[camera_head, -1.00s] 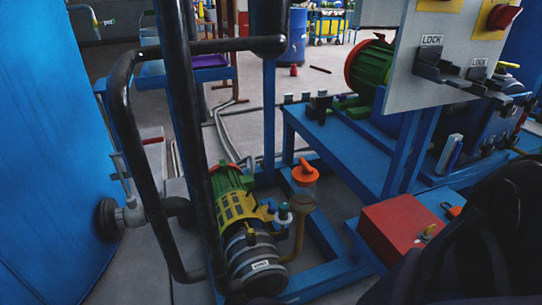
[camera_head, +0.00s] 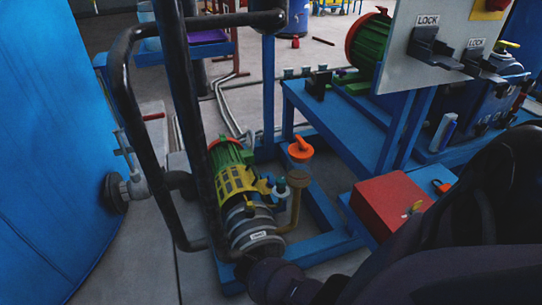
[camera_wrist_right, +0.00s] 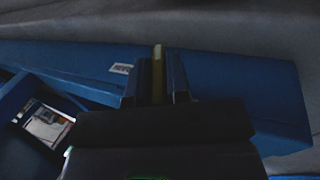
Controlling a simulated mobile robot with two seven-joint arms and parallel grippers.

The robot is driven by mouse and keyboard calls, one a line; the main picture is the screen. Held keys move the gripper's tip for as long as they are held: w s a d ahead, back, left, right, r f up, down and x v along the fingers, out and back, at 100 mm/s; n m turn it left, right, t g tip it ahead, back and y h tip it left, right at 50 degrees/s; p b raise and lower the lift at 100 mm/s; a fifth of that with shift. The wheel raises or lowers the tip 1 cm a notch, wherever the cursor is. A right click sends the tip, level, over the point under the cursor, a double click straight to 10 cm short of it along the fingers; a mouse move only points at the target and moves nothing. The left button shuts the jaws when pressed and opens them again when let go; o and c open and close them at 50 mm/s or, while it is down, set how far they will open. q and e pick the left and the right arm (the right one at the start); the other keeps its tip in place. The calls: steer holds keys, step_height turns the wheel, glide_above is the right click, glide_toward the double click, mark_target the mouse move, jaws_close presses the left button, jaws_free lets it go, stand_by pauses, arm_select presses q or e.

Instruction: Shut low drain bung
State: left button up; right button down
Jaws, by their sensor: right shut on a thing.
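In the right wrist view, my right gripper (camera_wrist_right: 157,88) is shut on a narrow yellowish handle (camera_wrist_right: 158,65) standing upright between its fingers. I take this for the drain bung's handle, but its body is hidden. A blue beam (camera_wrist_right: 230,85) with a small white label (camera_wrist_right: 121,69) lies behind it. In the head view my dark right arm reaches from the right to the bottom middle, just below the pump (camera_head: 254,232); its fingertips and the held handle cannot be made out there. My left gripper is not in view.
Above the pump are a green motor (camera_head: 229,153), a brown pipe (camera_head: 296,205) and an orange cap (camera_head: 300,148). A black pipe frame (camera_head: 125,95) and a blue tank (camera_head: 50,190) stand left. A red box (camera_head: 388,203) is beside my arm.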

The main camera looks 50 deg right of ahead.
arm_select(q)
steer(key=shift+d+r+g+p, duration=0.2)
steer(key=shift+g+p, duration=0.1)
steer(key=shift+p, duration=0.35)
arm_select(e)
steer(key=shift+t+y, duration=0.8)
steer(key=shift+y, duration=0.7)
steer(key=shift+s, duration=0.1)
steer(key=c, duration=1.1)
jaws_free()
steer(key=shift+w+r+p, duration=0.2)
steer(key=shift+r+p, duration=0.15)
steer(key=shift+r, duration=0.2)
steer(key=r+p, duration=0.2)
steer(key=r, duration=0.2)
steer(key=r+p, duration=0.3)
steer(key=r, duration=0.2)
steer(key=shift+w+a, duration=0.2)
steer(key=shift+s+r, duration=0.1)
steer(key=shift+r, duration=0.25)
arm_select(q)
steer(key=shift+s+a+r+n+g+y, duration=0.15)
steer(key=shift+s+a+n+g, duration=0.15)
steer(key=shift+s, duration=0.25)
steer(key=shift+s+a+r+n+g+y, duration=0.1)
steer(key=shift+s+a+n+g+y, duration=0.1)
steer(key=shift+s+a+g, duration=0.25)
arm_select(e)
steer(key=shift+s, duration=0.1)
